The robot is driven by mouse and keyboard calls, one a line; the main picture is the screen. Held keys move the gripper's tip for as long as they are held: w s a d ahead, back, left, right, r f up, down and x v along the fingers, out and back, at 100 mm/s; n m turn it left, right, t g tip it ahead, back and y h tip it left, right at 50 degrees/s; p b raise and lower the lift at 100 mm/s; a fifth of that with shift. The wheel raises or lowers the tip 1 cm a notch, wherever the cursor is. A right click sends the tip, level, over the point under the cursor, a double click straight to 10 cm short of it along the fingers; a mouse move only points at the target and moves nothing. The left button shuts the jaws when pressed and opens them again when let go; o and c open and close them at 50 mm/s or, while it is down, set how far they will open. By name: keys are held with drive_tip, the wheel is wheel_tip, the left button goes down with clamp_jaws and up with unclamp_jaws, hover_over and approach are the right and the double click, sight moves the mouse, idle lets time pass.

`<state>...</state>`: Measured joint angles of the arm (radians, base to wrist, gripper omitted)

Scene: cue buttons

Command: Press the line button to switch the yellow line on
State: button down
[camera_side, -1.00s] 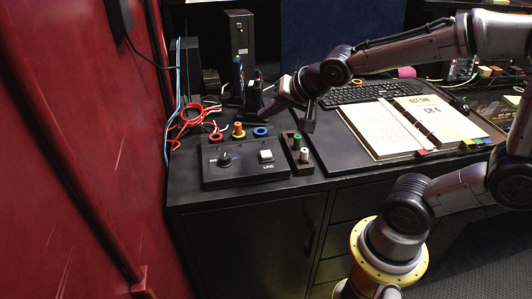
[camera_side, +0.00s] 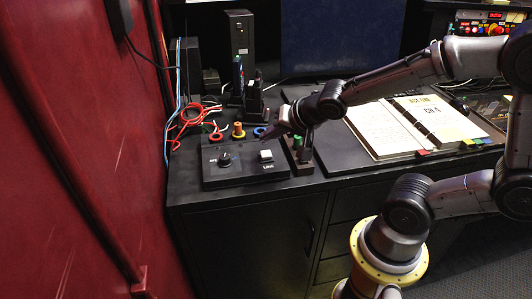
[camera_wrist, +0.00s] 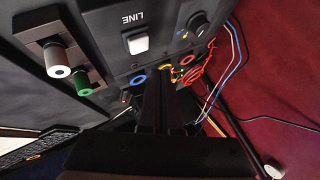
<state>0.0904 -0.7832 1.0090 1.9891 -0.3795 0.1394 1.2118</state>
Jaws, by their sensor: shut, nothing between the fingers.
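The line button (camera_side: 265,155) is a white square key on the right side of a black console (camera_side: 225,175). The word LINE is printed beside it. In the wrist view the line button (camera_wrist: 137,43) is uncovered, with the picture upside down. My gripper (camera_side: 265,136) is low over the back right of the console, behind and apart from the button. In the wrist view my gripper's dark fingers (camera_wrist: 166,82) are shut and empty, and line up with the yellow ring. No lit yellow line can be made out.
A black knob (camera_side: 225,159) is on the console's left. Coloured rings, including a blue ring (camera_wrist: 138,79), lie along its back edge. A holder to the right bears a green cylinder (camera_wrist: 84,82) and a white cylinder (camera_wrist: 58,62). Red cables (camera_side: 187,122) lie behind left.

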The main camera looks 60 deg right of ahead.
sight(262, 152)
drive_tip(key=shift+f, duration=1.2)
drive_tip(key=shift+f, duration=0.15)
idle(1.2)
drive_tip(key=shift+f, duration=0.3)
drive_tip(key=shift+f, duration=0.5)
idle(0.8)
drive_tip(key=shift+r, duration=0.9)
drive_tip(key=shift+r, duration=2.5)
